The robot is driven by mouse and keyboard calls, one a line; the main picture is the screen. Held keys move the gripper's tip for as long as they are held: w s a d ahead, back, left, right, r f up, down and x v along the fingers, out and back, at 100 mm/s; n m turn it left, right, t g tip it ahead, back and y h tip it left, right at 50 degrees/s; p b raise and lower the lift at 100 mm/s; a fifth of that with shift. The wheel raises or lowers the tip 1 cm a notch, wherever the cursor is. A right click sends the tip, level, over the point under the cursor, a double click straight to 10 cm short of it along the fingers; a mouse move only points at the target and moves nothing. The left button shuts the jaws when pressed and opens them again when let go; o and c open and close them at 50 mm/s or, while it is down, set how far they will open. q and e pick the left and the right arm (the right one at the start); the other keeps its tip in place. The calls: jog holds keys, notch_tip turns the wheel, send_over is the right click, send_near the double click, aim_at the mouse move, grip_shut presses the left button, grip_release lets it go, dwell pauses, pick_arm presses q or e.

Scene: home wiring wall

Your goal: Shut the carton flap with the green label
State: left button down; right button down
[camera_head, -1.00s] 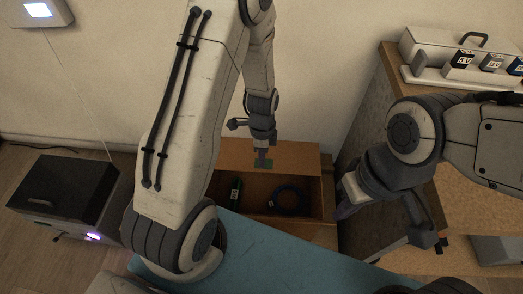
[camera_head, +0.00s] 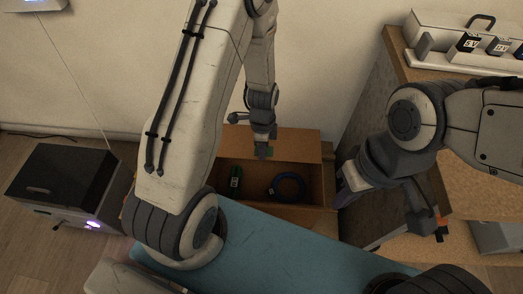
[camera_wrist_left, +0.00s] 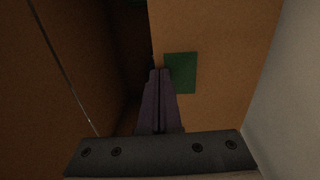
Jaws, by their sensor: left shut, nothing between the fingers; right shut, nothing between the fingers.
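The open carton (camera_head: 322,190) stands on the floor by the wall. Its back flap (camera_head: 300,145) stands open and carries the green label (camera_head: 270,151), mostly hidden behind my left gripper. My left gripper (camera_head: 263,154) is shut and empty, right in front of the label. In the left wrist view the shut fingers (camera_wrist_left: 158,75) overlap the left edge of the green label (camera_wrist_left: 183,72) on the flap (camera_wrist_left: 225,45); contact cannot be told.
A green item (camera_head: 235,182) and a coiled blue cable (camera_head: 288,187) lie inside the carton. A black-topped box (camera_head: 65,175) stands at the left. A wooden bench (camera_head: 470,185) with a white case (camera_head: 450,30) stands at the right.

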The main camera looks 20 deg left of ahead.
pick_arm(q)
jog(key=shift+r+p, duration=1.15)
jog(key=shift+r, duration=0.1)
notch_tip(320, 180, up, 4)
jog(key=p, duration=0.3)
jog(key=shift+r+p, duration=0.15)
jog(key=shift+p, duration=0.2)
notch_tip(320, 180, up, 9)
jog(key=p, duration=0.2)
jog(key=shift+f, duration=0.2)
jog(key=s+d+r+n, duration=0.7)
jog(key=s+d+r, duration=0.6)
jog(key=s+r, duration=0.35)
notch_tip(320, 180, up, 23)
jog(key=s+p, duration=0.1)
jog(key=p, duration=2.2)
jog(key=shift+s+a+t+h, duration=0.2)
jog(key=shift+a+t+h, duration=0.05)
jog(key=shift+t+h, duration=0.15)
jog(key=shift+f, duration=0.1)
